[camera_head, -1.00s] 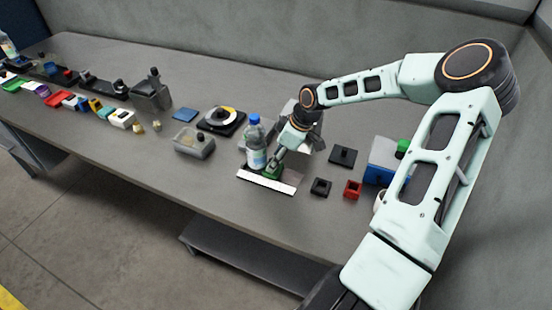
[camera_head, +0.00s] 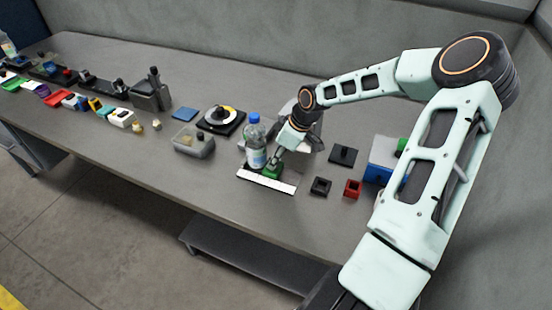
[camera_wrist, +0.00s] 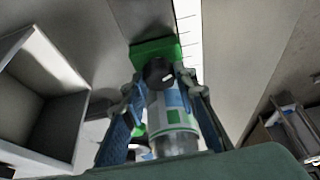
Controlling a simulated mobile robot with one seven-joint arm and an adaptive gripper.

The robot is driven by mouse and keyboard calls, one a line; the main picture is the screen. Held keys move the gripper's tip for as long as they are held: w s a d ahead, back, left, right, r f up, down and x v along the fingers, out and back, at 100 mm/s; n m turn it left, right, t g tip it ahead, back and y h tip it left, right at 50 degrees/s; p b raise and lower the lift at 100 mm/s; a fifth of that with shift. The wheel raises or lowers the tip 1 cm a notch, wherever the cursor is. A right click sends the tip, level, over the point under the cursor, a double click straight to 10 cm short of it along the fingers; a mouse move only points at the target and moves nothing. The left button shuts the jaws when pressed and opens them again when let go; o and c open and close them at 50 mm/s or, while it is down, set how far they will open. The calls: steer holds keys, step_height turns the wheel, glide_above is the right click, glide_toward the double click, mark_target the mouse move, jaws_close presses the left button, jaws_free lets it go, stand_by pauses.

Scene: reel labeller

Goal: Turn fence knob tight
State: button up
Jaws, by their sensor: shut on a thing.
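The fence is a green block (camera_head: 272,171) by the white scale strip (camera_head: 267,181) near the table's front edge. In the wrist view the green fence block (camera_wrist: 155,48) carries a round black knob (camera_wrist: 158,73) with a pale mark on it. My gripper (camera_wrist: 160,76) has its fingertips on either side of this knob and is shut on it. In the head view my gripper (camera_head: 276,157) comes down at a slant onto the fence, and the knob is hidden there. The white scale strip (camera_wrist: 187,22) runs beyond the fence in the wrist view.
Right are a black square holder (camera_head: 320,187), a red one (camera_head: 352,189) and a blue box (camera_head: 376,174). A clear bin (camera_head: 194,146) stands left.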

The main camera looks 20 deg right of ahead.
steer(key=m+t+h+b, duration=0.1)
steer(key=m+b, duration=0.1)
steer(key=m, duration=0.1)
steer(key=shift+a+f+m+b, duration=0.1)
steer(key=shift+m+b, duration=0.3)
steer(key=shift+m+h+b, duration=0.4)
steer(key=shift+m+b, duration=0.15)
steer(key=shift+m, duration=0.25)
steer(key=o, duration=1.2)
steer(key=shift+c, duration=0.2)
steer(key=shift+s+r, duration=0.1)
steer(key=shift+r, duration=0.15)
steer(key=v, duration=1.1)
steer(key=shift+s+r, duration=0.25)
steer(key=shift+r, duration=0.05)
